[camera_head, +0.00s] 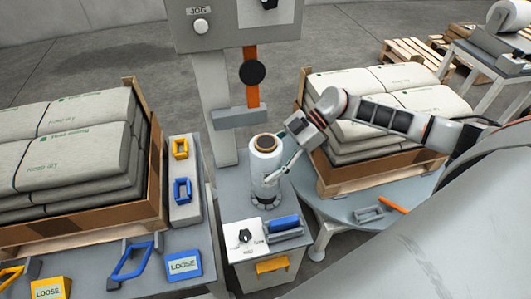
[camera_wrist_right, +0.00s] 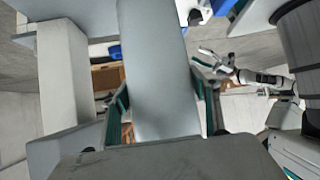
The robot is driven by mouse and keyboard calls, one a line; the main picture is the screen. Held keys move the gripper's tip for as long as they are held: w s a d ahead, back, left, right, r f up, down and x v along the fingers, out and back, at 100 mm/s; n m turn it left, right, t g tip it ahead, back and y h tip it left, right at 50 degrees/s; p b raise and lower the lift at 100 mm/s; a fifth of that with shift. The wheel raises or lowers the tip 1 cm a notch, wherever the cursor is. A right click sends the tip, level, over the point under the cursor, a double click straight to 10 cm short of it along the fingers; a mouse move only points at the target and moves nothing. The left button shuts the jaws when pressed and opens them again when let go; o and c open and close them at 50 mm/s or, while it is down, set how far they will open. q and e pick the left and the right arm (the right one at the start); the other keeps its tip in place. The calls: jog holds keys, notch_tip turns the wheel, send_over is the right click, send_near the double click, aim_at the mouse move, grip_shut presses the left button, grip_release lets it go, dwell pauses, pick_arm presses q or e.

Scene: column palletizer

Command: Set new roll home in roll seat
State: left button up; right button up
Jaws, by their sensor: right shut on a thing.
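The new roll (camera_head: 265,160), a pale wrapped cylinder with a brown core at its top, stands upright over the round roll seat (camera_head: 267,202) on the grey stand. I cannot tell whether it is fully down in the seat. My right gripper (camera_head: 280,172) reaches in from the right and is shut on the roll's side. In the right wrist view the roll (camera_wrist_right: 158,70) fills the space between the gripper's two fingers (camera_wrist_right: 160,108). My left gripper (camera_wrist_right: 203,57) shows small in the right wrist view, its fingers apart and empty; it is outside the head view.
A grey post with a control panel (camera_head: 235,32) rises behind the roll. Sack pallets stand left (camera_head: 70,150) and right (camera_head: 385,95), the right one close to my arm.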

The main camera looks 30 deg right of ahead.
jog(key=shift+f+b, duration=0.45)
jog(key=shift+f, duration=1.8)
jog(key=o, duration=2.1)
jog(key=shift+f, duration=0.15)
jog(key=v, duration=1.2)
jog(key=shift+s, duration=0.1)
